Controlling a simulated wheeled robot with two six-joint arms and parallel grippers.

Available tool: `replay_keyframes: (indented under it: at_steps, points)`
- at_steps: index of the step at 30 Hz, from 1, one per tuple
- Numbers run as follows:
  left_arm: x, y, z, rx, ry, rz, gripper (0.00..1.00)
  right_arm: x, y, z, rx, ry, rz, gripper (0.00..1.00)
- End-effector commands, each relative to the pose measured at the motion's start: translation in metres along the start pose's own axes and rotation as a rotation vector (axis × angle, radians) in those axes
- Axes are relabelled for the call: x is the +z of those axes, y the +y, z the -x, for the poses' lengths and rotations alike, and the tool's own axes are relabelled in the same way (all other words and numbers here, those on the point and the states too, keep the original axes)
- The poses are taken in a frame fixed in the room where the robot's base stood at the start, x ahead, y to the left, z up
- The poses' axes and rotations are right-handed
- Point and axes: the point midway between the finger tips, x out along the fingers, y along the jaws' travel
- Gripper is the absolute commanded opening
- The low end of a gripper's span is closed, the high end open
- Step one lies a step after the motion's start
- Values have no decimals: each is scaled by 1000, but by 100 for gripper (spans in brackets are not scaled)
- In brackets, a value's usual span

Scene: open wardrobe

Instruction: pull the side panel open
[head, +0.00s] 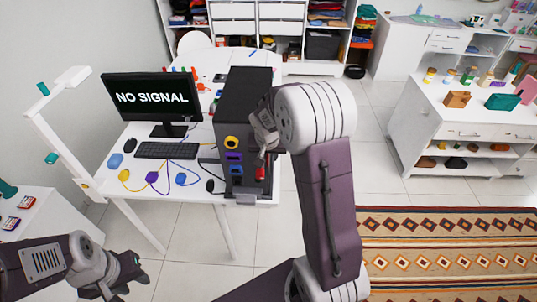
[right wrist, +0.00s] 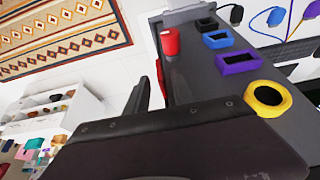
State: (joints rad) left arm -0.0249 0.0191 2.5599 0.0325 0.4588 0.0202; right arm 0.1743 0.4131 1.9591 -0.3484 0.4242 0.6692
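The dark grey computer tower (head: 243,100) stands upright on the right end of the white desk. Its front carries a yellow ring (head: 232,143), purple and blue sockets, and a red part (head: 260,173) low at its right edge. In the right wrist view the yellow ring (right wrist: 268,97) and the red part (right wrist: 170,41) show close up. My right gripper (head: 266,146) is at the tower's front right edge; a dark finger shows beside that edge in the wrist view. Its grip and any contact with the panel are hidden. My left gripper (head: 128,278) is open and empty, low at the left, away from the desk.
A monitor (head: 152,98), a keyboard (head: 165,150) and coloured cables (head: 170,172) lie left of the tower on the desk. A white lamp-like stand (head: 60,130) is at the left.

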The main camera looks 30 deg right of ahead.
Motion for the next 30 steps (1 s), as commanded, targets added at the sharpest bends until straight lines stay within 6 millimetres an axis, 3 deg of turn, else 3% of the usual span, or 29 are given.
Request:
replay_keyframes:
  at_steps: [1,4,5,30]
  points:
    - [0,0,0,0,0,0,36,0,0,0,0,0,0,29]
    - [0,0,0,0,0,0,36,0,0,0,0,0,0,1]
    - [0,0,0,0,0,0,36,0,0,0,0,0,0,0]
    - [0,0,0,0,0,0,36,0,0,0,-1,1,0,0]
